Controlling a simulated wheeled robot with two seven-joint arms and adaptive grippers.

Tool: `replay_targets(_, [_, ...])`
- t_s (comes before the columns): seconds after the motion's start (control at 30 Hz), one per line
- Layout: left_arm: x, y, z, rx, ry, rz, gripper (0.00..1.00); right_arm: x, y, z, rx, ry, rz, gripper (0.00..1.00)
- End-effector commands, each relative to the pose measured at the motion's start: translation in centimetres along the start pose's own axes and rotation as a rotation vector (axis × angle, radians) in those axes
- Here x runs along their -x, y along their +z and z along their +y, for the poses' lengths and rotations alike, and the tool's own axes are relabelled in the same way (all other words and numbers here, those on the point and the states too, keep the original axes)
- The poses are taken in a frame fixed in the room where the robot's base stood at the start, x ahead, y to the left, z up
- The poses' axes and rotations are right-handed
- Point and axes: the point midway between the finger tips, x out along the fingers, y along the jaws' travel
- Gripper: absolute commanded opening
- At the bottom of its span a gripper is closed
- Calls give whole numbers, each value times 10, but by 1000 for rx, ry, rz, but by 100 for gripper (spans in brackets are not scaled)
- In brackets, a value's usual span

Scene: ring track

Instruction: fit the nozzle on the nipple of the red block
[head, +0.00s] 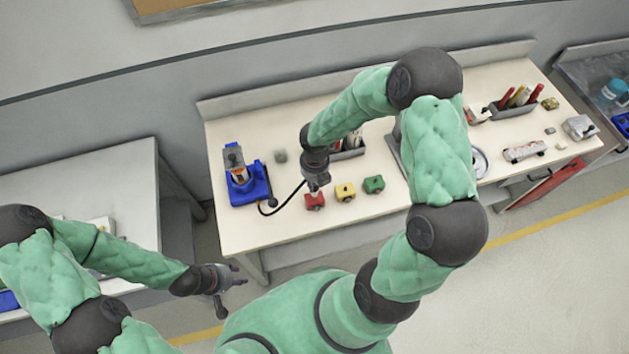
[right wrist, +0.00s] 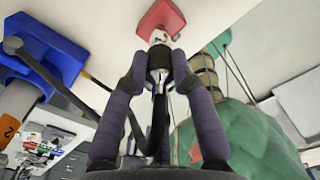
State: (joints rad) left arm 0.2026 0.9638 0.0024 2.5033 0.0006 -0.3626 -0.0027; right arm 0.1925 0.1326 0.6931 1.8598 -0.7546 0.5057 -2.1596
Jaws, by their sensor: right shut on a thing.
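The red block (head: 315,202) sits at the front of the white bench, left of a yellow and a green block. In the right wrist view the red block (right wrist: 162,14) is straight ahead, its pale nipple (right wrist: 158,36) facing my fingers. My right gripper (head: 319,188) is just above the block. Its purple-grey fingers are shut on the nozzle (right wrist: 159,60), a dark and metallic piece on a black hose (head: 290,199). The nozzle lines up with the nipple at its tip; I cannot tell whether it is seated on it. My left gripper (head: 241,276) is open and empty, off the bench.
The hose runs to a blue stand (head: 247,188) at the bench's left. The yellow block (head: 345,192) and green block (head: 374,184) stand close by on the right. A small grey block (head: 280,156) lies behind. The bench between stand and red block is otherwise clear.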

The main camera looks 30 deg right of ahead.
Motion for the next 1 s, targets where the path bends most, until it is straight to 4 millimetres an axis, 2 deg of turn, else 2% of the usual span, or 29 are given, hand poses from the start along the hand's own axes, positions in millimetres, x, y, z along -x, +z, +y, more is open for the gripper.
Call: replay_targets(1.0, [-8, 0, -3, 0, 0, 0, 40, -14, 0, 0, 0, 0, 0, 0])
